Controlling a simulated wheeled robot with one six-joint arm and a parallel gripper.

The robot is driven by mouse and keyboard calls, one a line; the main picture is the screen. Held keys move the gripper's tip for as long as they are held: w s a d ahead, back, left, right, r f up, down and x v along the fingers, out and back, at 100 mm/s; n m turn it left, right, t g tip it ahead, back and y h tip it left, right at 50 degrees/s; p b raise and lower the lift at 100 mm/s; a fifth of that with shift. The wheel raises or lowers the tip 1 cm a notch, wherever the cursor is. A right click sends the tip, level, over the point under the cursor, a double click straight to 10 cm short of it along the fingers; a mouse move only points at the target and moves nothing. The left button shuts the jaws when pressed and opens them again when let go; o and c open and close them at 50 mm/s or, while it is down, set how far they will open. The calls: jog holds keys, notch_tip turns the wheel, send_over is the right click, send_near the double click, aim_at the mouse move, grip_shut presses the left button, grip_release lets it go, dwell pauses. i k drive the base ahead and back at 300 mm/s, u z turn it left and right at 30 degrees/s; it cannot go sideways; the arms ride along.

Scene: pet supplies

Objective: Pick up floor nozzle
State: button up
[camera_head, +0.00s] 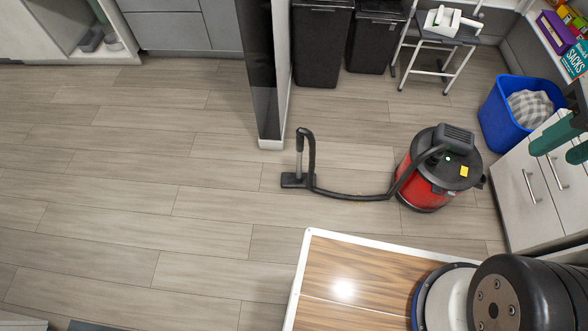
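The floor nozzle (294,181) is a small dark block lying on the plank floor near the middle of the view. A short upright grey-and-black wand rises from it. A black hose (350,196) joins it to a red and black canister vacuum (430,190) on the right. My gripper (551,152) shows partly at the right edge, in front of the white drawers, far to the right of the nozzle. Its two green fingers are apart with nothing visible between them. The rest of the gripper is cut off by the frame.
A wood-topped, white-edged surface (345,310) fills the lower right below the hose. A dark panel end (268,110) stands just behind the nozzle. Black bins (318,45), a step stool (440,48) and a blue basket (500,116) stand behind. The floor at left is clear.

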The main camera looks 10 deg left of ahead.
aim_at(298, 180)
jog(key=u, duration=0.65)
jog(key=i, duration=0.9)
jog(key=u, duration=0.75)
